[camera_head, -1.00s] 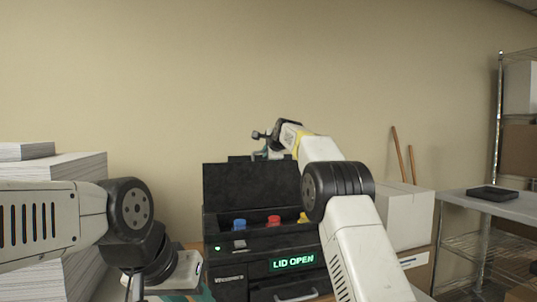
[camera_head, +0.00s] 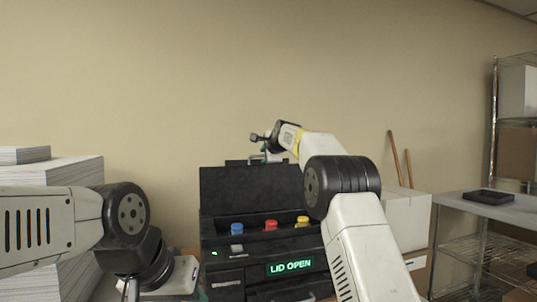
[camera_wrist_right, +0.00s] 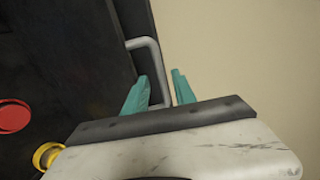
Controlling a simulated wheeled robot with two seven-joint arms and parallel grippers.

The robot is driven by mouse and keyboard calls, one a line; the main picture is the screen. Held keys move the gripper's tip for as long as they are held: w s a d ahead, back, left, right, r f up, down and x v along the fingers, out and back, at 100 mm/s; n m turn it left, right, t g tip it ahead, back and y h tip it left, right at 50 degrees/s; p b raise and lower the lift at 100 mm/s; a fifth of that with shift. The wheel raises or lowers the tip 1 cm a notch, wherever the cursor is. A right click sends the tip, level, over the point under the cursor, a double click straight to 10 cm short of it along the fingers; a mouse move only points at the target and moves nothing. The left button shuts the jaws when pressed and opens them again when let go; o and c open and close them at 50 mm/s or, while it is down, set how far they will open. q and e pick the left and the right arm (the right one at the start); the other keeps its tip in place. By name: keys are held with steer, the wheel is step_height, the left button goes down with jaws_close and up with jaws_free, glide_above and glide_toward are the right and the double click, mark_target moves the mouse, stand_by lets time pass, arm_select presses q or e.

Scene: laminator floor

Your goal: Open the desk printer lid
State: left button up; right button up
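The black desk printer (camera_head: 235,277) stands ahead of me. Its lid (camera_head: 240,188) is raised near upright at the back, and its green display (camera_head: 290,267) reads "LID OPEN". My right gripper (camera_head: 265,150) is at the lid's top edge. In the right wrist view its teal fingers (camera_wrist_right: 160,90) stand apart, one on each side of the grey lid handle (camera_wrist_right: 153,55). A gap shows between the handle bar and the right-hand finger. My left arm comes in at the left; its gripper is below the picture.
Blue (camera_head: 237,229), red (camera_head: 271,225) and yellow (camera_head: 302,221) round caps show inside the printer. Paper stacks (camera_head: 50,172) stand at the left. A white box (camera_head: 408,215) stands behind my right arm. A table with a black tray (camera_head: 487,197) and a wire shelf are at the right.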

steer(key=v, duration=0.6)
steer(key=s+d+f+n+g, duration=0.25)
steer(key=s+d, duration=0.35)
steer(key=s, duration=0.5)
steer(key=s+d+f+n+g, duration=0.1)
steer(key=s+d+f+n, duration=0.3)
steer(key=s, duration=0.7)
steer(key=s+d+f+n+g, duration=0.1)
steer(key=s+f+n, duration=0.1)
steer(key=s+f, duration=0.3)
steer(key=s+d+f+n+g+h, duration=0.1)
steer(key=s+f, duration=0.5)
steer(key=s, duration=0.8)
steer(key=s+d+f+n+g+h, duration=0.1)
steer(key=s+f+n, duration=0.4)
steer(key=s, duration=0.5)
steer(key=shift+s+d+f+g, duration=0.25)
steer(key=shift+d+f+g, duration=0.2)
steer(key=shift+d, duration=0.65)
